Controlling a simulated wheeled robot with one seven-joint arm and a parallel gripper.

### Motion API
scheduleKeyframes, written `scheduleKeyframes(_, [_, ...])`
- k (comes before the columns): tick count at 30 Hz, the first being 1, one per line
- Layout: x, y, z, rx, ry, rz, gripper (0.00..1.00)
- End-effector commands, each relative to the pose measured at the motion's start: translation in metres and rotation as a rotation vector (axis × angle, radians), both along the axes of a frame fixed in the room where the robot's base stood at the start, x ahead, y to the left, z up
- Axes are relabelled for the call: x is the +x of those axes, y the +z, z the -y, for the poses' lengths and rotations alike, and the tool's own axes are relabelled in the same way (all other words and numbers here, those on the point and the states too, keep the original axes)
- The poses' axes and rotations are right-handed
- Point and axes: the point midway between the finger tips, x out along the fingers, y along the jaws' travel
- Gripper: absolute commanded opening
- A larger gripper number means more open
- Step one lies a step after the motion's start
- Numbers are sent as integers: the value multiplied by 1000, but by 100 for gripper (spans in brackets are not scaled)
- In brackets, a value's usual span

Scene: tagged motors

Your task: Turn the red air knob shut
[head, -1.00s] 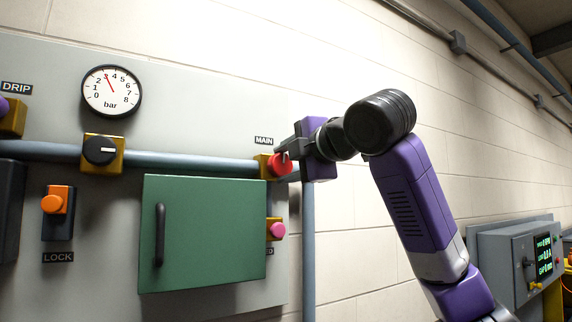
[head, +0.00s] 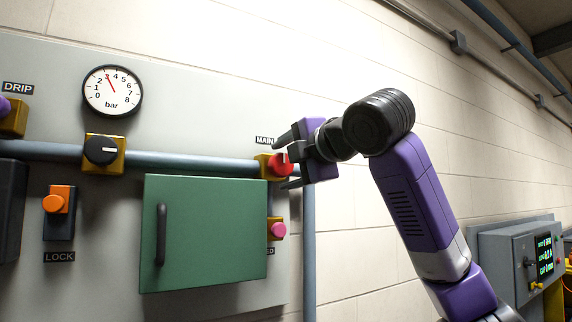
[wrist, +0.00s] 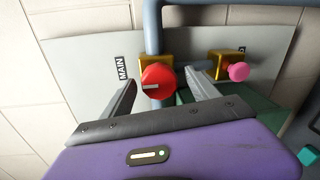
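The red knob (head: 276,164) sits on a yellow valve block in the pipe under the MAIN label. It also shows in the wrist view (wrist: 158,80), where its white mark points left, toward the MAIN label. My gripper (head: 281,165) is open in front of the knob. In the wrist view its fingers (wrist: 161,80) stand apart, one on each side of the knob, with visible gaps between. The knob looks untouched; the exact depth of the fingertips is hard to tell.
A pink knob (wrist: 238,71) is close to the red one, beside the green cabinet door (head: 205,235). A black knob (head: 100,151) is further left on the pipe. The gauge (head: 112,91) reads about 3 bar. An orange LOCK knob (head: 55,203) is lower left.

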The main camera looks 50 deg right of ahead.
Motion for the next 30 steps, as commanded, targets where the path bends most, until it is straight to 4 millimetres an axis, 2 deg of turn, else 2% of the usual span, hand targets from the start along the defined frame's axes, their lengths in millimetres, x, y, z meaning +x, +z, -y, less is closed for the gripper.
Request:
scheduleKeyframes(8, [-5,1,-1,1,-1,5,70])
scheduleKeyframes(21, [-66,6,-19,-1,-1,3,70])
scheduleKeyframes(30, [-75,8,-21,1,0,0,70])
